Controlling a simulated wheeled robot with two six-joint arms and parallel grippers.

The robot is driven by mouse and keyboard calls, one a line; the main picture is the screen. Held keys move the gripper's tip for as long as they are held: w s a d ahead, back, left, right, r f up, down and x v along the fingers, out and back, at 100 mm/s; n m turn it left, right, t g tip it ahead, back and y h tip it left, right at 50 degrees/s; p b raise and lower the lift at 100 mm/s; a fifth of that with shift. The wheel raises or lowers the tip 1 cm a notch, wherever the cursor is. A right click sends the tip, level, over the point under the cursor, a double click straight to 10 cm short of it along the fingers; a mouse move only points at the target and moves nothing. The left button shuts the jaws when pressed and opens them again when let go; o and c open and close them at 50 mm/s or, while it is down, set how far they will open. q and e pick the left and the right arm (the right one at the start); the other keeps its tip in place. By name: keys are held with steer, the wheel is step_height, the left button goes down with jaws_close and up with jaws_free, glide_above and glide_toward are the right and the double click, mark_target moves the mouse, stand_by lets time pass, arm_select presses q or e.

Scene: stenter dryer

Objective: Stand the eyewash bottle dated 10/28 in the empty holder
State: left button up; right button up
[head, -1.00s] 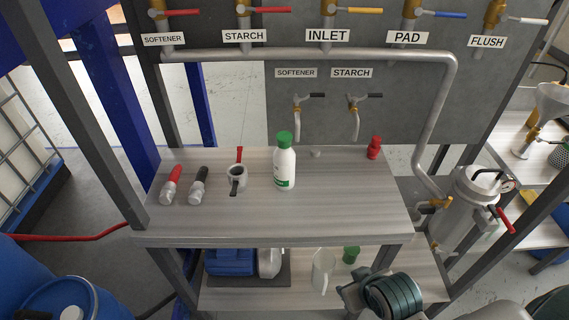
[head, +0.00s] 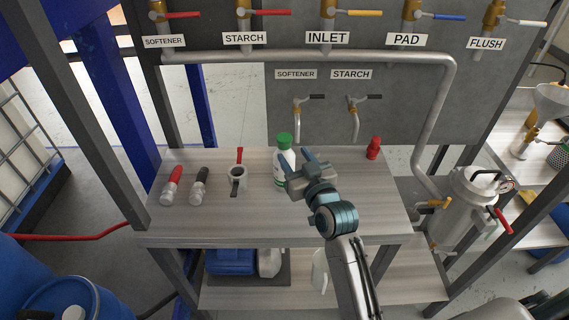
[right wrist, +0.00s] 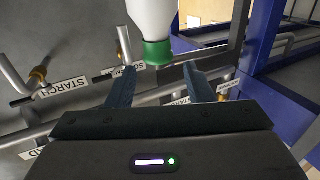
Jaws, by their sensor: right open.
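A white bottle with a green cap (head: 284,143) stands upright on the upper tabletop. Its label is partly hidden and no date can be read. My right gripper (head: 297,170) is open beside the bottle, on its right, with its fingers pointing toward it. In the right wrist view the white bottle (right wrist: 149,14) appears upside down, with its green cap just beyond and between the open fingertips (right wrist: 158,80). The jaws are not closed on it. I cannot make out an empty holder in these views. My left gripper is not in view.
Pipes and taps line the back panel. A lower shelf holds a blue container (head: 232,261).

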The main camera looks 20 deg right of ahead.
mark_target(287, 145)
steer(key=w, duration=0.3)
steer(key=shift+a+p, duration=0.2)
steer(key=shift+p, duration=0.15)
steer(key=shift+w+r+p, duration=0.1)
steer(key=shift+w+p, duration=0.2)
steer(key=shift+w, duration=0.05)
steer(key=w+p, duration=0.2)
steer(key=w, duration=0.1)
steer(key=shift+w, duration=0.1)
steer(key=shift+w+a+f, duration=0.1)
steer(key=shift+w+f, duration=0.1)
steer(key=shift+w, duration=0.35)
steer(key=shift+r, duration=0.1)
jaws_close()
